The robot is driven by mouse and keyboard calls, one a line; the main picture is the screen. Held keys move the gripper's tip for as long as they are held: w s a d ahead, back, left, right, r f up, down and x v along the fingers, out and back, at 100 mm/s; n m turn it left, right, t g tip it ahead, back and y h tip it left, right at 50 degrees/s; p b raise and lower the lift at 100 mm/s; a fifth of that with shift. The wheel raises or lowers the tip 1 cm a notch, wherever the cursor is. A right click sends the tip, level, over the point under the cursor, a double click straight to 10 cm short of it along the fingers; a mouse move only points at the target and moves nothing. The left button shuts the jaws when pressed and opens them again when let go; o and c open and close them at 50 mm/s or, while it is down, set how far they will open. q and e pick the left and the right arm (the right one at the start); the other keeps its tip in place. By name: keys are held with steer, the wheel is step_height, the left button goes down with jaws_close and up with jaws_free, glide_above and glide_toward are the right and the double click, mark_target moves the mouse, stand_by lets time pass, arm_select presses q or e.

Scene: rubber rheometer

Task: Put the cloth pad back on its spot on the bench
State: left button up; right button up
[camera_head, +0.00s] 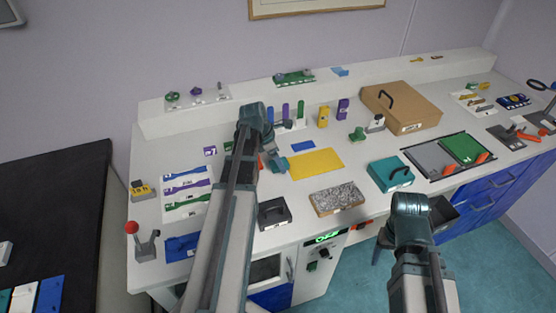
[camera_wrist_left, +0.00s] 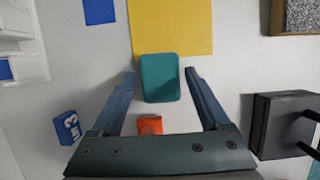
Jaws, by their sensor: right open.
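A small teal pad (camera_wrist_left: 160,78), which looks like the cloth pad, sits between the fingertips of my left gripper (camera_wrist_left: 160,76) in the left wrist view. Its far end overlaps the edge of a flat yellow mat (camera_wrist_left: 172,25). I cannot tell whether the fingers touch the pad or whether it is lifted. In the head view the left gripper (camera_head: 277,163) is small and partly hidden by my arm, beside the yellow mat (camera_head: 316,164). My right gripper points down at the bench's front right; its wrist shows, its fingers are mostly hidden.
An orange-red block (camera_wrist_left: 149,125) and a blue labelled block (camera_wrist_left: 67,128) lie near the left gripper. A black case (camera_head: 273,212), a speckled slab (camera_head: 337,198) and a teal case (camera_head: 390,174) stand along the front. A brown case (camera_head: 402,107) stands behind.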

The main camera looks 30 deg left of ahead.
arm_select(q)
steer(key=shift+o, duration=0.5)
steer(key=shift+r, duration=0.1)
steer(key=shift+s+r+p, duration=0.1)
steer(key=shift+r+p, duration=0.75)
steer(key=shift+p, duration=0.05)
steer(key=p+v, duration=1)
steer(key=v, duration=0.1)
steer(key=shift+a, duration=0.15)
steer(key=shift+f, duration=0.1)
